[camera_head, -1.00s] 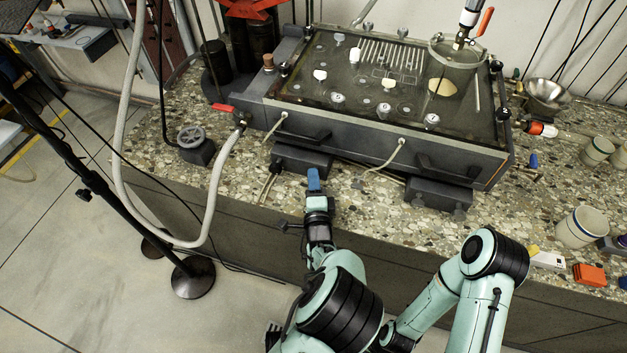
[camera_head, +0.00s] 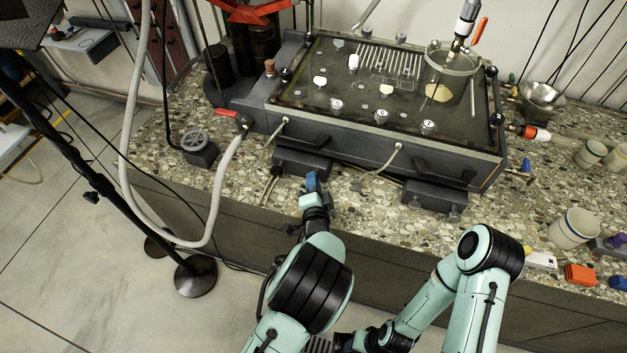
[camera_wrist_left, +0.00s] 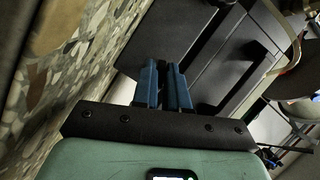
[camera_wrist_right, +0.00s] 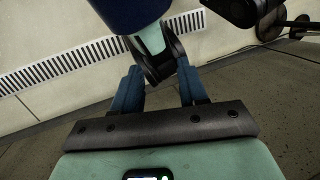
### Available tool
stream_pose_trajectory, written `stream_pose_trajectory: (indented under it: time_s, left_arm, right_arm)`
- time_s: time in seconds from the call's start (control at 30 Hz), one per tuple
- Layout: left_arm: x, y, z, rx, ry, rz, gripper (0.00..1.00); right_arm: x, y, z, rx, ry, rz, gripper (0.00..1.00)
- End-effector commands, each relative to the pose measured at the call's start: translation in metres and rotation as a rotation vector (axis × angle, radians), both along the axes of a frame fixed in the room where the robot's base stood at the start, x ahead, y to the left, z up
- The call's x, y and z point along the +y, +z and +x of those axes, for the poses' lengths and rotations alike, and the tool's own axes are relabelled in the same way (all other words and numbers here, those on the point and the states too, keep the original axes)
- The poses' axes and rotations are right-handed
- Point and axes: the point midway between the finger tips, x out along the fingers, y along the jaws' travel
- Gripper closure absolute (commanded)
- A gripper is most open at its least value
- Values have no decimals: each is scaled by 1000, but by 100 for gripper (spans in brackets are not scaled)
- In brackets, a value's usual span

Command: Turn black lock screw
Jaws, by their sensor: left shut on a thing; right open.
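My left gripper (camera_head: 313,182) is at the front of the left black foot block (camera_head: 302,163) under the tank (camera_head: 350,146). In the left wrist view its blue fingers (camera_wrist_left: 163,85) are close together in front of a dark block face (camera_wrist_left: 205,50). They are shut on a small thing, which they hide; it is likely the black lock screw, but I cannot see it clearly. Small dark screws show below the right black foot block (camera_head: 435,194). My right gripper (camera_wrist_right: 158,88) is open, its blue fingers apart, and part of my own arm shows beyond them.
A pale hose (camera_head: 222,185) hangs over the counter's left front edge. A black stand (camera_head: 195,275) is on the floor at left.

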Motion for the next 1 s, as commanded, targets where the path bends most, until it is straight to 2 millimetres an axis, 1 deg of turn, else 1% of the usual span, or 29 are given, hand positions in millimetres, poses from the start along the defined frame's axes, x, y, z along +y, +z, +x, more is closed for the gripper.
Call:
stream_pose_trajectory:
  time_s: [0.03, 0.23, 0.57, 0.87, 1.0]
  left_arm:
    - [1, 3, 0, 14, 2, -47, 100]
    - [2, 3, 1, 72, 2, -228, 100]
    - [4, 3, 1, 166, 3, -528, 100]
    - [6, 2, 2, 253, 3, -794, 100]
    - [6, 1, 2, 288, 1, -904, 100]
  right_arm:
    - [0, 3, -1, 2, 0, 0, 57]
    - [0, 5, -2, 8, 2, 1, 57]
    - [0, -1, -1, 2, 0, 0, 57]
    - [-1, -18, 7, -21, -6, -5, 57]
    - [-9, -33, 24, -69, -25, -27, 57]
